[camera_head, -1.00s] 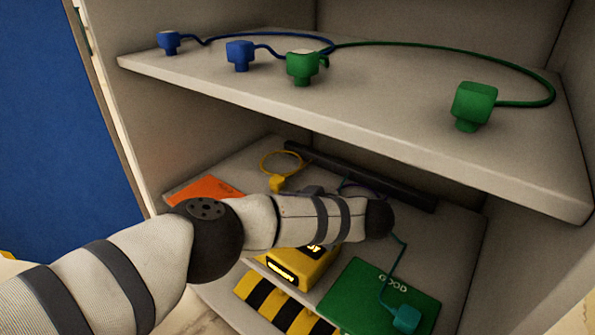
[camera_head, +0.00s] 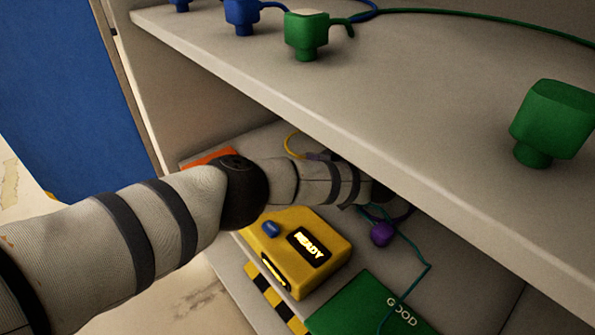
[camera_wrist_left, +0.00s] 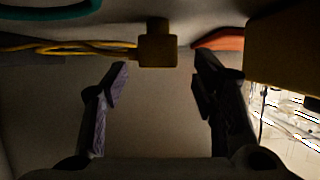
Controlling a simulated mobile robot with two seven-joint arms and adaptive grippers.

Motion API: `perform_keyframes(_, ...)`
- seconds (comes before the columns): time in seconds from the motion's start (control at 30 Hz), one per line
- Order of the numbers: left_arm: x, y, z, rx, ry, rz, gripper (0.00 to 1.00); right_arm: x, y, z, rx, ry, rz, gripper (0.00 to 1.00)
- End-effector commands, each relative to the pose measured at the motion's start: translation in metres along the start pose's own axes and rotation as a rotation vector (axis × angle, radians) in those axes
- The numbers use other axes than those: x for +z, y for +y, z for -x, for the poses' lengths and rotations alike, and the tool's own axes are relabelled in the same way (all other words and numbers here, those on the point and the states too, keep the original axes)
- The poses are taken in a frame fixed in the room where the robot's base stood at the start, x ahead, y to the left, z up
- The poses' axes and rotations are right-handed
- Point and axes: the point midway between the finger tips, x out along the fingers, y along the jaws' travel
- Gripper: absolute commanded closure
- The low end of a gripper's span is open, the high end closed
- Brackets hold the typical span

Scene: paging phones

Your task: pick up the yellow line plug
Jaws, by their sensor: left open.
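The yellow line plug (camera_wrist_left: 157,50) shows in the left wrist view at top centre, a blocky plug with its yellow cord (camera_wrist_left: 60,47) running off to the left. My left gripper (camera_wrist_left: 160,80) is open, its two fingers apart on either side below the plug in the picture; nothing is between them. In the head view my left arm reaches onto the lower shelf and its gripper is hidden behind the arm and the upper shelf. There only a bit of yellow cord (camera_head: 291,144) shows behind the arm; the plug is hidden. My right gripper is not in view.
The upper shelf (camera_head: 400,120) overhangs my left arm, holding blue and green plugs. On the lower shelf are a yellow box reading READY (camera_head: 295,250), a purple plug (camera_head: 382,234), a green GOOD mat (camera_head: 365,310) and an orange mat (camera_head: 208,158).

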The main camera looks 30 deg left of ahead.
Motion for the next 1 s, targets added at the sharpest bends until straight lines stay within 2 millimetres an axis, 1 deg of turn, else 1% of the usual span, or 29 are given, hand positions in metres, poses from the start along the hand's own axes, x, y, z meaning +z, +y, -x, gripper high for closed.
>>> perform_keyframes(0.03,0.003,0.0,-0.01,-0.002,-0.002,0.0,0.47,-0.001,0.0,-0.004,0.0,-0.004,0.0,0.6)
perform_keyframes(0.13,0.002,0.0,-0.019,0.0,-0.001,0.0,0.47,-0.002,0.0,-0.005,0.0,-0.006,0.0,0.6)
perform_keyframes(0.33,0.0,0.001,-0.02,0.001,-0.001,0.001,0.47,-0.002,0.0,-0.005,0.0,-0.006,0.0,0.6)
perform_keyframes(0.37,0.0,0.001,-0.02,0.001,-0.001,0.001,0.49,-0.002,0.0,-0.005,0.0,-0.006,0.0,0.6)
perform_keyframes(0.4,0.0,0.001,-0.02,0.001,-0.001,0.001,0.58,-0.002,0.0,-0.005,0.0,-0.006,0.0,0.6)
perform_keyframes(0.47,0.0,0.001,-0.02,0.001,-0.001,0.001,0.72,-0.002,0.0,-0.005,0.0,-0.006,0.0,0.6)
perform_keyframes(0.5,0.0,0.001,-0.02,0.001,-0.001,0.001,0.81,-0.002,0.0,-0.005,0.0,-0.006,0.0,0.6)
perform_keyframes(0.57,0.0,0.001,-0.02,0.001,-0.001,0.001,0.94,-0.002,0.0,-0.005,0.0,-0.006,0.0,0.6)
perform_keyframes(0.6,0.0,0.001,-0.02,0.001,-0.001,0.001,0.99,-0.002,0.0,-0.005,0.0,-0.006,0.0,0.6)
perform_keyframes(0.87,-0.002,0.001,-0.019,0.002,0.0,0.002,0.99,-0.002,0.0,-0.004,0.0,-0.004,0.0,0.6)
perform_keyframes(0.97,-0.02,0.001,-0.013,0.003,0.003,0.005,0.99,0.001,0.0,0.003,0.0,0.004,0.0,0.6)
perform_keyframes(1.0,-0.03,0.002,-0.008,0.004,0.002,0.006,0.99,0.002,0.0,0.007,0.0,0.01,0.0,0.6)
